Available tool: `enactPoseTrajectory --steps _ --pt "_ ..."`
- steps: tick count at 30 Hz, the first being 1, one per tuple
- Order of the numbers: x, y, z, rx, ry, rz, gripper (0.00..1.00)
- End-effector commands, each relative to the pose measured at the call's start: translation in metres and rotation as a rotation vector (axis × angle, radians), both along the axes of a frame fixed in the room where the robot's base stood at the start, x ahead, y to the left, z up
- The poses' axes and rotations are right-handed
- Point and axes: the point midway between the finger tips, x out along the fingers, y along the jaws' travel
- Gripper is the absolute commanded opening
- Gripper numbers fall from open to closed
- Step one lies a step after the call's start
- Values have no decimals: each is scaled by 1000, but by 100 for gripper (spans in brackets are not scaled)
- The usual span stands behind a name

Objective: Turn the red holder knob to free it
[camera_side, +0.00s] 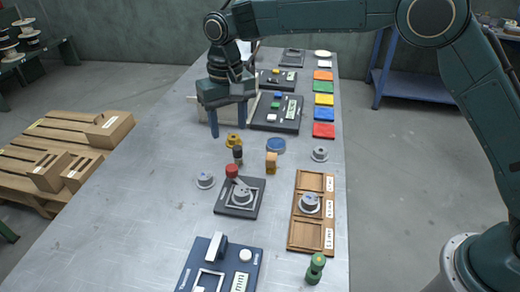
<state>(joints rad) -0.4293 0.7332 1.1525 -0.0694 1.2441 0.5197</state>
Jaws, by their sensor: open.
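The red holder knob (232,170) sits at the back left edge of a dark square holder plate (222,208) in the middle of the table. A grey round piece (243,196) sits in a light square frame on that plate, and an arm from the knob reaches toward it. My gripper (229,129) is open, with its two fingers pointing down. It is farther back along the table than the knob, apart from it. I see nothing held between the fingers.
A yellow piece (233,140), a dark cylinder (238,155) and an orange-topped block (271,160) stand behind the knob. A wooden tray (304,240) lies to the right. A blue fixture (252,270) is in front. The table's left side is mostly clear.

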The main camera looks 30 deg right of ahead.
Motion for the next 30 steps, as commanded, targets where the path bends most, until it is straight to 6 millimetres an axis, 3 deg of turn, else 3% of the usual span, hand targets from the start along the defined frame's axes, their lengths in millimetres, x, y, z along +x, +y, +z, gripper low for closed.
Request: enactPoseTrajectory --steps 21,30 --pt "-1 2 -101 -2 3 1 50" --pt "0 3 -125 -1 1 1 50"
